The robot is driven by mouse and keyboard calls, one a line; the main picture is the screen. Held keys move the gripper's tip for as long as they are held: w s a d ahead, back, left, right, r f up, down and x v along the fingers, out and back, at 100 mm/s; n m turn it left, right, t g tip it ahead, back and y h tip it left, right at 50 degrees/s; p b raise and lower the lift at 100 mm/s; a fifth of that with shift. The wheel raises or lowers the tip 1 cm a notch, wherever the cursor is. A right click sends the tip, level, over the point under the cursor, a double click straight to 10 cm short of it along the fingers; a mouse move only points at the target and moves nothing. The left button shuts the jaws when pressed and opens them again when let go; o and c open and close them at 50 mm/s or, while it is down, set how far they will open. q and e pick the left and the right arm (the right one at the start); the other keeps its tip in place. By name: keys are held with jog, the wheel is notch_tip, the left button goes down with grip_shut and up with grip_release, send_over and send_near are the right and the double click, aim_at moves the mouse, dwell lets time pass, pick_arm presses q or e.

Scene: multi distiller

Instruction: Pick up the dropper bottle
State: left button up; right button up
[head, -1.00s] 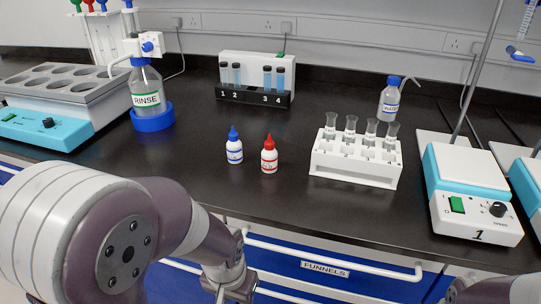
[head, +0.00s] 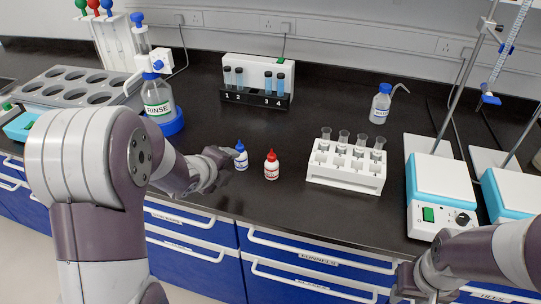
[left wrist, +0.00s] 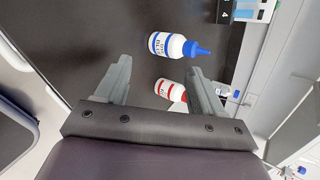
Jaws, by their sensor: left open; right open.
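Two small white dropper bottles stand upright on the dark bench. One has a blue cap (head: 241,157), the other a red cap (head: 271,166) and stands to its right. My left gripper (head: 227,158) is open, low over the bench just left of the blue-capped bottle. In the left wrist view, the blue-capped bottle (left wrist: 170,46) lies just beyond the open fingertips (left wrist: 158,65). The red-capped bottle (left wrist: 169,92) shows between the fingers, partly hidden by one. My right gripper (head: 405,288) is low at the bottom edge, in front of the drawers, open and small in view.
A white rack (head: 345,184) with several funnel-topped tubes stands right of the bottles. A rinse bottle (head: 158,100) is behind my left arm. A vial holder (head: 255,97) stands at the back. A wash bottle (head: 380,104) and hotplate (head: 440,183) are right.

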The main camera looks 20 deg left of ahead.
aim_at(266, 168)
pick_arm(q)
jog(key=m, duration=0.2)
jog(key=w+m+h, duration=0.1)
jog(key=m, duration=0.2)
jog(key=m+t+h, duration=0.1)
jog(key=m, duration=0.1)
jog(key=shift+w+r+m, duration=0.25)
jog(key=shift+r+m, duration=0.1)
jog(key=shift+m, duration=0.05)
jog(key=m+h, duration=0.1)
jog(key=m, duration=0.3)
jog(key=m+h, duration=0.1)
jog(key=m, duration=0.1)
jog(key=shift+s+d+h, duration=0.25)
jog(key=shift+h, duration=0.05)
jog(key=m+h, duration=0.1)
jog(key=m, duration=0.1)
jog(key=s+d+m+g+h, duration=0.1)
jog(key=m, duration=0.2)
jog(key=s+d+m+h, duration=0.1)
jog(key=m, duration=0.2)
jog(key=shift+f, duration=0.25)
jog(key=p+x, duration=0.1)
jog(key=x, duration=1.1)
jog(key=shift+s+d+f, duration=0.1)
jog(key=shift+f, duration=0.1)
jog(key=shift+h, duration=0.3)
jog(key=c, duration=0.8)
